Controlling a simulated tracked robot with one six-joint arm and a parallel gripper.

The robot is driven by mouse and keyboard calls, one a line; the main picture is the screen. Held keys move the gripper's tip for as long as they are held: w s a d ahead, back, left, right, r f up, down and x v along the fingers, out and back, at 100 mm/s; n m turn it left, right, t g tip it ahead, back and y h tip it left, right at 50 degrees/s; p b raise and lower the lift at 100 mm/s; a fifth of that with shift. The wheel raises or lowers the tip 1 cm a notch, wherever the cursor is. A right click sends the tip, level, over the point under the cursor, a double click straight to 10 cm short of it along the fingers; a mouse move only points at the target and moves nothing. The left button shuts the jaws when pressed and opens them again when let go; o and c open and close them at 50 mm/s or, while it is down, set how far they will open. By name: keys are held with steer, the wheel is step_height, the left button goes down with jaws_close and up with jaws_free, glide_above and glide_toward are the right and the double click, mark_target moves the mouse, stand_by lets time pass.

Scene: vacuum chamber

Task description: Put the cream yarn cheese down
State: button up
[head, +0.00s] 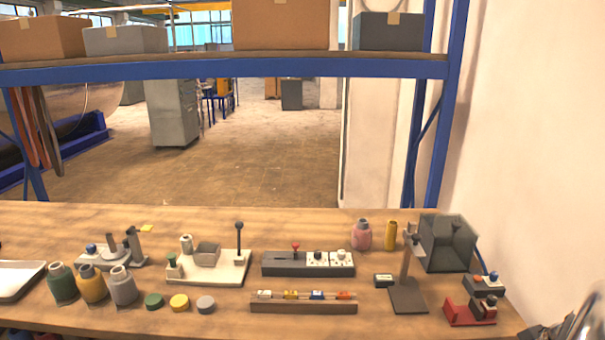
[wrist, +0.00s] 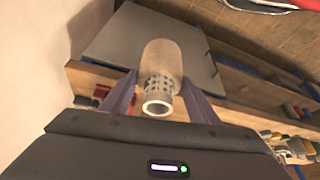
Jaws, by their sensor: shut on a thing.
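The cream yarn cheese (wrist: 161,58) is in the wrist view, a rounded cream body on a white perforated tube whose open end points toward the camera. My gripper (wrist: 158,92) is shut on it, one purple-grey finger on each side. The cheese appears held in the air; I cannot tell its height above what lies behind it. I do not make out the cheese in the head view.
A large grey panel (wrist: 117,42) lies behind the cheese. In the head view, the wooden bench (head: 200,325) carries jars, a grey switch box (head: 280,265), a lamp-like stand (head: 408,295) and a dark grey box (head: 447,245). Bare wood shows along its back.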

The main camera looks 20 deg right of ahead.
steer(key=shift+s, duration=0.5)
steer(key=shift+w+m, duration=0.15)
steer(key=shift+m, duration=0.15)
steer(key=d+m, duration=0.1)
steer(key=d+m+h, duration=0.1)
steer(key=r+m, duration=0.1)
steer(key=m, duration=0.1)
steer(key=shift+s+d+g+h, duration=0.3)
steer(key=shift+s+d+h, duration=0.05)
steer(key=shift+d+h, duration=0.05)
steer(key=w+a+r, duration=0.1)
steer(key=w+a, duration=0.2)
steer(key=w, duration=0.5)
steer(key=w+a+r, duration=0.2)
steer(key=w+a, duration=0.2)
steer(key=w, duration=0.5)
steer(key=w+a+r, duration=0.1)
steer(key=w+a, duration=0.2)
steer(key=w, duration=0.5)
steer(key=w+a+n+y, duration=0.1)
steer(key=w+a+n, duration=0.2)
steer(key=a, duration=1)
steer(key=w+a+n+y, duration=0.1)
steer(key=w+a+n, duration=0.1)
steer(key=w+a, duration=0.5)
steer(key=a+f, duration=0.1)
steer(key=a, duration=0.5)
steer(key=shift+w+a+n, duration=0.4)
